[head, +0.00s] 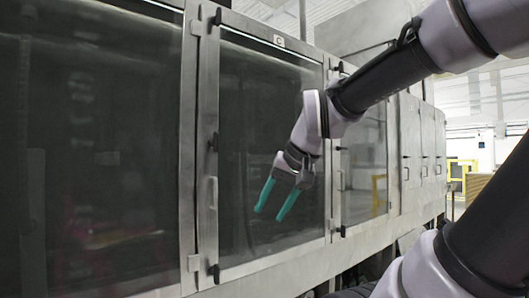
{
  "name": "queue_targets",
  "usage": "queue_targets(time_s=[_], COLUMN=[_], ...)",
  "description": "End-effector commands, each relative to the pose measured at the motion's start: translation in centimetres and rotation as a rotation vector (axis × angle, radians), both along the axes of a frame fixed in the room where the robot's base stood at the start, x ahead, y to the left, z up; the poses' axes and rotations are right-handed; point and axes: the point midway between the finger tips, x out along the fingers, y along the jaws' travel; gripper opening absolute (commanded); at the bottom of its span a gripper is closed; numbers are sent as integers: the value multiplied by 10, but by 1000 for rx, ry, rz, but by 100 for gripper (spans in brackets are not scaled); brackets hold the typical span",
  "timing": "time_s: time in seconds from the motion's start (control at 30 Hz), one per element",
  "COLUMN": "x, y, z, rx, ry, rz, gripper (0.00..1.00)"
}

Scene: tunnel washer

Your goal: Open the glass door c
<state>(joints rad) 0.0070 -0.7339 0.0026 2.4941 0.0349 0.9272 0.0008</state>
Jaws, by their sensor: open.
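The glass door c (262,150) is a tall dark pane in a grey metal frame, with a small "C" label (279,41) above it. It looks shut. A slim metal handle (213,193) stands upright on the frame at its left edge, with black fittings above and below it. My gripper (272,214) has two teal fingers pointing down and left, spread apart with nothing between them. It hangs in front of the lower right part of the pane, right of the handle and apart from it. Whether the fingers touch the glass I cannot tell.
A larger dark glass panel (95,150) lies left of door c. Another glass door (363,170) with its own upright handle (341,180) is to the right, and the metal housing runs on beyond it. A yellow frame (462,170) stands in the far background.

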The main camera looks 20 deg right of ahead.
Motion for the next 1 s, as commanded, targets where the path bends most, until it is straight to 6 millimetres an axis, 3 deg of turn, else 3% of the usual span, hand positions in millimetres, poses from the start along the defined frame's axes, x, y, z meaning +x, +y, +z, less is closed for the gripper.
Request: queue_targets(time_s=[0.17, 0.27, 0.4, 0.5, 0.63, 0.8, 1.0], x=[23, 48, 97, 141, 204, 270, 303], y=[39, 69, 98, 104, 88, 42, 6], z=[-13, -14, -6, 3, 11, 8, 1], rx=[282, 537, 912, 1186, 1541, 1918, 2127], ry=[154, 270, 411, 488, 547, 549, 518], rz=[-105, -210, -379, -513, -696, -899, -1010], gripper=[32, 32, 32, 32, 32, 32, 32])
